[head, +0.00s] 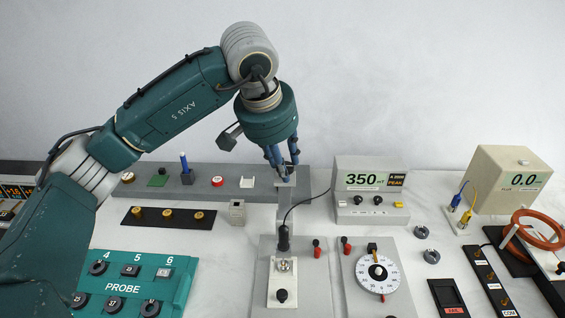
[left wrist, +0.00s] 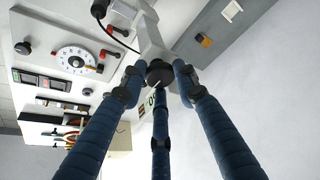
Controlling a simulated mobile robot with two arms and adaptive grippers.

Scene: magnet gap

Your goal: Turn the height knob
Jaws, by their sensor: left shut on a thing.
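My left gripper (head: 283,172) reaches down from the upper left to the top of a grey stand (head: 284,213) at the middle of the bench. In the left wrist view its blue fingers (left wrist: 160,85) are closed around a dark round knob (left wrist: 159,72), the height knob, at the end of the stand's pale arm (left wrist: 152,40). In the head view the fingers mostly hide the knob. A black probe (head: 283,238) with a cable hangs beside the stand, above a small part on a white plate (head: 282,270). My right gripper is not in view.
A meter reading 350 (head: 371,180) stands just right of the stand, its cable running to the probe. A white dial (head: 378,274) is on a grey panel in front. A grey shelf (head: 215,184) with small parts lies behind left. A PROBE button panel (head: 128,284) is front left.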

